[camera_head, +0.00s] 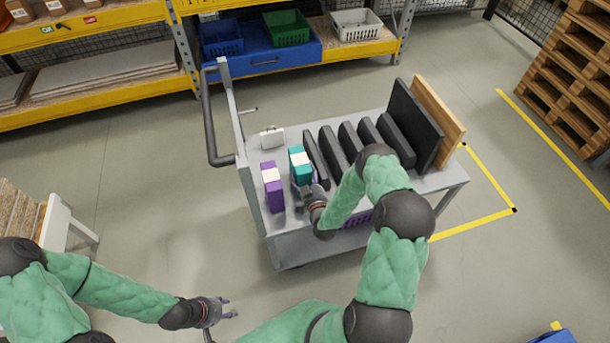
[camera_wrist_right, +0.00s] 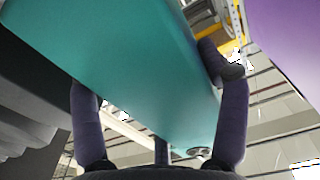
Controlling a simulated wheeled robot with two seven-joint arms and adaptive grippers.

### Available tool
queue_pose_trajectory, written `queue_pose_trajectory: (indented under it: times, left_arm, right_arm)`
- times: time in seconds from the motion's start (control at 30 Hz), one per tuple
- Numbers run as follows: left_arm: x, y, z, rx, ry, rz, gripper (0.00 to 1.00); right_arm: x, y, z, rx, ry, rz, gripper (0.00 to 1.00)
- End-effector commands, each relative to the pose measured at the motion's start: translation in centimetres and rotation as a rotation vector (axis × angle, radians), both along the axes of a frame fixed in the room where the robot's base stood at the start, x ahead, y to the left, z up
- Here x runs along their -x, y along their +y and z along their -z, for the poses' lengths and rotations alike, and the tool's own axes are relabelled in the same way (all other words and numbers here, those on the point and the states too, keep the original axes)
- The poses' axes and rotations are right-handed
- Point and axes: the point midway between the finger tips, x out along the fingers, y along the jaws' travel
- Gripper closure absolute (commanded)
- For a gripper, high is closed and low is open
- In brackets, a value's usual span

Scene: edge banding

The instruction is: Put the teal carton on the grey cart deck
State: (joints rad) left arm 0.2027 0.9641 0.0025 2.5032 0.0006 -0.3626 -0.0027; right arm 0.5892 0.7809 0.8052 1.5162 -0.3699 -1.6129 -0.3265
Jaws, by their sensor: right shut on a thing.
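The teal carton (camera_head: 300,168), with a white label on top, is upright over the left part of the grey cart deck (camera_head: 291,222). I cannot tell whether its base touches the deck. My right gripper (camera_head: 304,191) is shut on the carton from the near side. In the right wrist view, the teal carton (camera_wrist_right: 125,65) fills the space between the purple-grey fingers of the right gripper (camera_wrist_right: 160,95). My left gripper (camera_head: 229,307) is open and empty, low over the floor in front of the cart.
A purple carton (camera_head: 272,187) stands just left of the teal one. Behind is a small white case (camera_head: 271,138). Dark panels (camera_head: 343,145) stand in a row to the right, beside a wooden board (camera_head: 437,118). The cart's handle (camera_head: 210,120) rises at left.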

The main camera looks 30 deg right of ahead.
Motion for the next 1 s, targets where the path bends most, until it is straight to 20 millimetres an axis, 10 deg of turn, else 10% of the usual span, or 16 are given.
queue_pose_trajectory:
  times: [0.73, 0.77, 0.8, 1.0]
  left_arm:
    - [0.0, 0.0, 1.1, 0.0, 0.0, 0.0, 0.6]
    - [0.0, 0.0, 1.1, 0.0, 0.0, 0.0, 0.6]
    - [0.0, 0.0, 1.1, 0.0, 0.0, 0.0, 0.6]
    - [0.0, 0.0, 1.1, 0.0, 0.0, 0.0, 0.6]
  right_arm:
    - [0.0, -0.1, 1.1, 0.002, -0.001, 0.001, 0.71]
    - [0.0, 0.0, 1.2, 0.001, 0.002, 0.001, 0.22]
    - [0.0, 0.0, 1.2, 0.001, 0.003, 0.001, 0.11]
    - [0.1, 0.0, 1.4, 0.001, 0.008, 0.001, 0.01]
